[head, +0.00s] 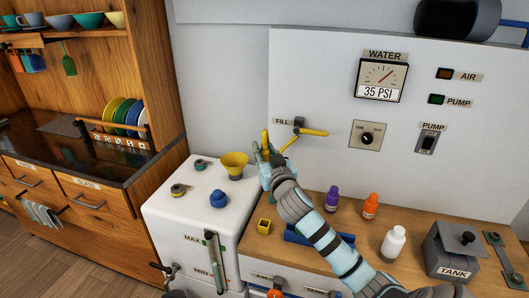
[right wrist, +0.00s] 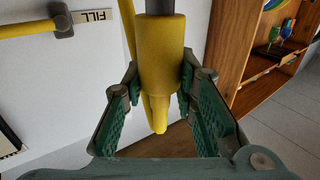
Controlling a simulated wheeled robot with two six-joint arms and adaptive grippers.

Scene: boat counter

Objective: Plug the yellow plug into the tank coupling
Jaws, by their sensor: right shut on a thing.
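The yellow plug (right wrist: 161,55) is between the fingers of my right gripper (right wrist: 160,80) in the right wrist view, with a grey end pointing to the top of the picture. In the head view the right gripper (head: 268,155) holds the yellow plug (head: 265,138) upright in front of the white wall panel, right of the yellow funnel. The white tank (head: 165,215) stands to the left. Its top bears a teal-grey fitting (head: 201,164) and a fitting with a yellowish ring (head: 179,190). I cannot tell which is the tank coupling. My left gripper is not in view.
The yellow funnel (head: 234,163) and a blue cap (head: 219,200) stand on the tank top. A yellow fill-valve handle (head: 312,132) sticks out by the gripper. Purple (head: 332,198), orange (head: 370,206) and white (head: 393,243) bottles stand on the wooden counter.

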